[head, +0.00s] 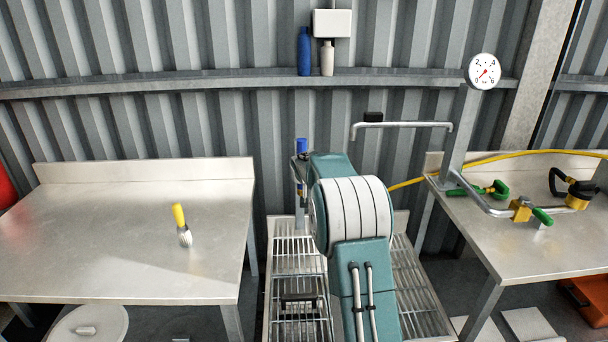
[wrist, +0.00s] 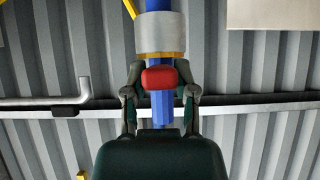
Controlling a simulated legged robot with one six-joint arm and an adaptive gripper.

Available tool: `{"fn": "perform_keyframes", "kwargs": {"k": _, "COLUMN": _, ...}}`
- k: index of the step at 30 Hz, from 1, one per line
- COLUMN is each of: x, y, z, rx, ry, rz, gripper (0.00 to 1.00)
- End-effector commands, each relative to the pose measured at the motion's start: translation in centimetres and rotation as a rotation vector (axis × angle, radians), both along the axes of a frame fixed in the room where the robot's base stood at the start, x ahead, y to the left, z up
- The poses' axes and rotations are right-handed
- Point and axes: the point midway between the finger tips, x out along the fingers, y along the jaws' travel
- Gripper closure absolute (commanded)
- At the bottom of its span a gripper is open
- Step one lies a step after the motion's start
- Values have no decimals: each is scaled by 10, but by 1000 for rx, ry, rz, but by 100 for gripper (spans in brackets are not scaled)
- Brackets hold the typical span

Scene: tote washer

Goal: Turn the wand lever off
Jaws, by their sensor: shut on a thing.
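In the wrist view my gripper (wrist: 160,88) is shut, with its two dark fingers on either side of an upright blue wand (wrist: 160,108). A wide silver collar (wrist: 160,35) sits around the wand just beyond the fingertips. A red block (wrist: 160,77), perhaps the lever, sits across the wand between the fingers. In the head view the wand's blue end (head: 301,146) shows beside my teal arm, above the wire rack. My arm partly hides the fingers there, and I cannot make out the lever's position.
A steel table (head: 120,235) with a yellow-handled brush (head: 181,226) stands left. The right table (head: 510,245) holds green-handled fittings (head: 488,189) and a pipe with a yellow valve (head: 521,209). A yellow hose (head: 500,156) runs behind. A bent rail (head: 400,125) and pressure gauge (head: 484,71) stand behind.

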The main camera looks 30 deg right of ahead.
Motion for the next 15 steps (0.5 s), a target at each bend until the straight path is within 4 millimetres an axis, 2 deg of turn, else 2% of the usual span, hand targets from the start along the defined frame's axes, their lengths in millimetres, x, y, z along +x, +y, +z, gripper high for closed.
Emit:
{"fn": "perform_keyframes", "kwargs": {"k": 12, "x": 1, "y": 0, "z": -2, "rx": -1, "ry": -3, "rz": 1, "gripper": 100}}
{"fn": "perform_keyframes", "kwargs": {"k": 13, "x": 1, "y": 0, "z": -2, "rx": -1, "ry": -3, "rz": 1, "gripper": 60}}
{"fn": "perform_keyframes", "kwargs": {"k": 14, "x": 1, "y": 0, "z": -2, "rx": -1, "ry": -2, "rz": 1, "gripper": 46}}
{"fn": "perform_keyframes", "kwargs": {"k": 15, "x": 1, "y": 0, "z": -2, "rx": -1, "ry": -2, "rz": 1, "gripper": 29}}
